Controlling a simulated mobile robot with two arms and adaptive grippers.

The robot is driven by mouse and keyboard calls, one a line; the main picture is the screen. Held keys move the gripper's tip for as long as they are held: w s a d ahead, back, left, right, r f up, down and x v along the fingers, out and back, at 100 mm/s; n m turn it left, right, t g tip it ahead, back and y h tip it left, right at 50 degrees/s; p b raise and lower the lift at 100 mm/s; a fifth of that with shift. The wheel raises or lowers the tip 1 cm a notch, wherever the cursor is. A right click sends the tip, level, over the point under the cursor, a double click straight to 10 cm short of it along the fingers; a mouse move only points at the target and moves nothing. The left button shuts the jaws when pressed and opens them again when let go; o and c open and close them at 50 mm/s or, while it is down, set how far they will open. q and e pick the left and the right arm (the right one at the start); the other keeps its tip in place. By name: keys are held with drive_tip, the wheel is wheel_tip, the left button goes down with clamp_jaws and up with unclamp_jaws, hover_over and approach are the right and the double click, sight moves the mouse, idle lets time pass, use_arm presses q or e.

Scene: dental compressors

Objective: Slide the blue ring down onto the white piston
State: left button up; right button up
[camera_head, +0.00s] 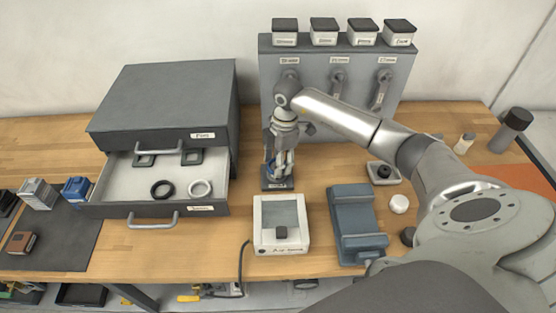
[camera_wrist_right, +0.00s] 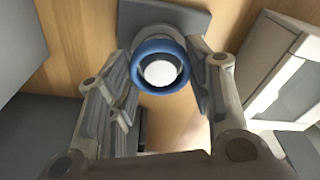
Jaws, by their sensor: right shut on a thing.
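The blue ring (camera_wrist_right: 160,90) is between the two fingers of my right gripper (camera_wrist_right: 160,75) in the right wrist view. The gripper is shut on it. The white piston (camera_wrist_right: 159,73) shows through the ring's opening, a little below its centre. From this angle I cannot tell whether the ring is around the piston or still above it. The piston stands on a dark grey base plate (camera_wrist_right: 192,22), which also shows in the head view (camera_head: 277,184). In the head view my right gripper (camera_head: 280,172) points down over this plate and hides most of the piston and ring. My left gripper is not in view.
An open drawer (camera_head: 120,205) at left holds a black ring (camera_head: 162,189) and a white ring (camera_head: 200,188). A white box-shaped device (camera_head: 263,243) stands in front of the plate, with a blue-grey fixture (camera_head: 357,225) to its right. A grey panel (camera_head: 310,70) stands behind.

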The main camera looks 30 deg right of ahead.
drive_tip(key=shift+f+b, duration=0.7)
drive_tip(key=shift+f, duration=0.5)
drive_tip(key=o, duration=0.8)
drive_tip(key=shift+r, duration=0.1)
drive_tip(key=shift+o, duration=0.2)
drive_tip(key=o, duration=0.5)
drive_tip(key=shift+r, duration=0.1)
drive_tip(key=shift+r+p, duration=3.85)
drive_tip(key=shift+r, duration=0.6)
